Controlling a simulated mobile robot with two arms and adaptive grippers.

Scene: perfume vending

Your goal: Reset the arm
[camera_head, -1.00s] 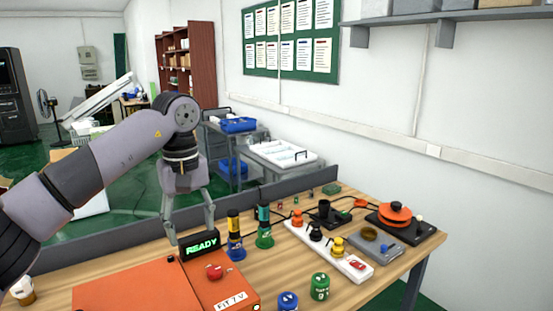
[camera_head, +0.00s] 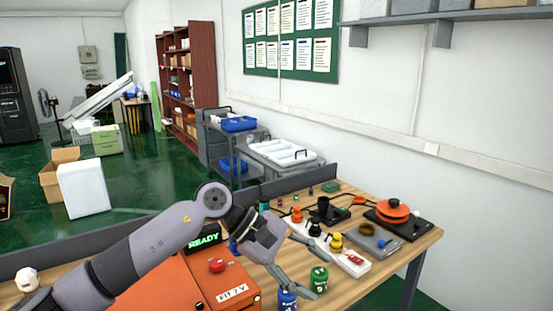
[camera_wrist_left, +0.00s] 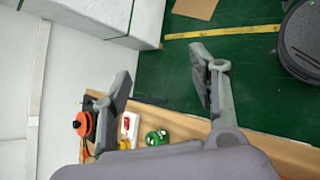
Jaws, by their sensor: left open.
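My left arm comes in from the left in the head view, low across the orange machine (camera_head: 190,285). My left gripper (camera_head: 314,272) is open and empty, its fingers pointing right over the table. The green jar (camera_head: 319,280) shows beside its lower fingertip, and the blue jar (camera_head: 287,300) is just below that finger. In the left wrist view the two fingers of the gripper (camera_wrist_left: 165,95) are spread wide, with the green jar (camera_wrist_left: 157,137) seen below between them. The READY display (camera_head: 205,238) is partly covered by my arm. My right gripper is not in view.
A white strip with colored knobs (camera_head: 352,264), a grey tray (camera_head: 372,243) and a black plate with an orange disc (camera_head: 396,212) stand on the wooden table (camera_head: 400,260). A low grey partition (camera_head: 290,186) runs along its back. Wall at right.

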